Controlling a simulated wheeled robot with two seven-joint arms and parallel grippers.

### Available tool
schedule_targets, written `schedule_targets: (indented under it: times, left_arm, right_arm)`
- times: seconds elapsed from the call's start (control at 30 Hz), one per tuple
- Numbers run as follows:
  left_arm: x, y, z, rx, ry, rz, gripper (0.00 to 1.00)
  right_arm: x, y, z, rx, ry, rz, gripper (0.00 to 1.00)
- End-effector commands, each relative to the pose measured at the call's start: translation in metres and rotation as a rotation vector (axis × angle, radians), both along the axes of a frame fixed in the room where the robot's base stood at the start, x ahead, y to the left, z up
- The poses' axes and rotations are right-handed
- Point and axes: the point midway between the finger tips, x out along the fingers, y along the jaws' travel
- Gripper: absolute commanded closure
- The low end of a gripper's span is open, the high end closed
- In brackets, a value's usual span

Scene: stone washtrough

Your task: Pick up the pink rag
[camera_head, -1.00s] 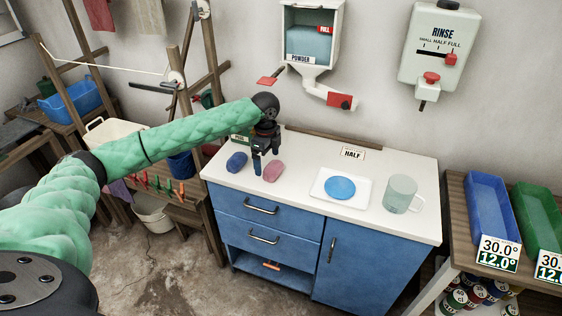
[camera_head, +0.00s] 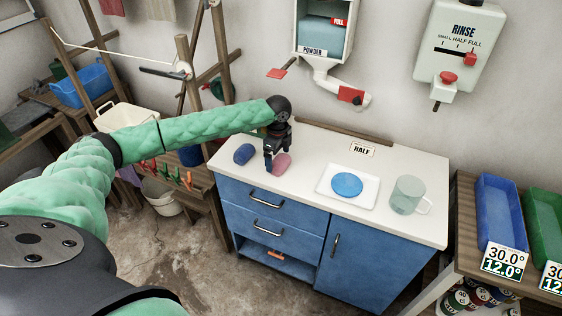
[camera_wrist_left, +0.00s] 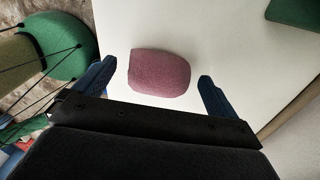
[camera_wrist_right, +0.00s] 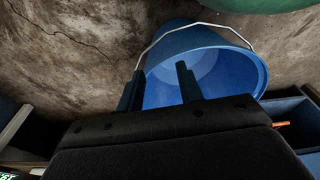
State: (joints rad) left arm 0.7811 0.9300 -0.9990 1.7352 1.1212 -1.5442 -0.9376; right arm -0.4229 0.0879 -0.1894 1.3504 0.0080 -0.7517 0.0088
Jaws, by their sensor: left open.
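The pink rag (camera_head: 282,163) is a small rounded bundle on the white countertop. It also shows in the left wrist view (camera_wrist_left: 160,73), lying between the two fingers and a little beyond their tips. My left gripper (camera_head: 271,168) is open over the counter, right at the rag in the head view, and hides part of it. In the left wrist view the open left gripper (camera_wrist_left: 155,78) holds nothing. My right gripper (camera_wrist_right: 157,80) shows only in its own wrist view, its fingers apart in front of a blue bucket, with nothing between them.
A blue rag (camera_head: 243,154) lies left of the pink one. A white tray with a blue disc (camera_head: 346,184) and a clear mug (camera_head: 408,195) stand to the right. The powder dispenser (camera_head: 324,30) hangs above the counter. A blue bucket (camera_wrist_right: 205,70) is near my right gripper.

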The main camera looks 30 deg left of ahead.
Motion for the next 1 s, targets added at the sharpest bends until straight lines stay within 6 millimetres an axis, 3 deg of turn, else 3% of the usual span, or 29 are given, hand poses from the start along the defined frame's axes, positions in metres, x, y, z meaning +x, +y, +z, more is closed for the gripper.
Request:
schedule_targets:
  times: [0.2, 0.47, 0.77, 1.0]
  left_arm:
    - [0.0, 0.0, -0.017, 0.001, 0.0, 0.0, 0.04]
    - [0.0, 0.0, -0.02, 0.001, -0.001, -0.001, 0.04]
    - [0.0, 0.0, -0.019, 0.001, -0.001, 0.0, 0.57]
    - [0.0, 0.0, -0.019, 0.001, -0.001, 0.0, 0.57]
  right_arm:
    - [-0.007, -0.006, -0.013, -0.005, -0.008, 0.004, 0.64]
    - [-0.007, -0.007, -0.016, -0.006, -0.01, 0.004, 0.64]
    - [-0.007, -0.008, -0.015, -0.007, -0.012, 0.004, 0.64]
    - [-0.005, -0.009, -0.015, -0.008, -0.012, 0.004, 0.64]
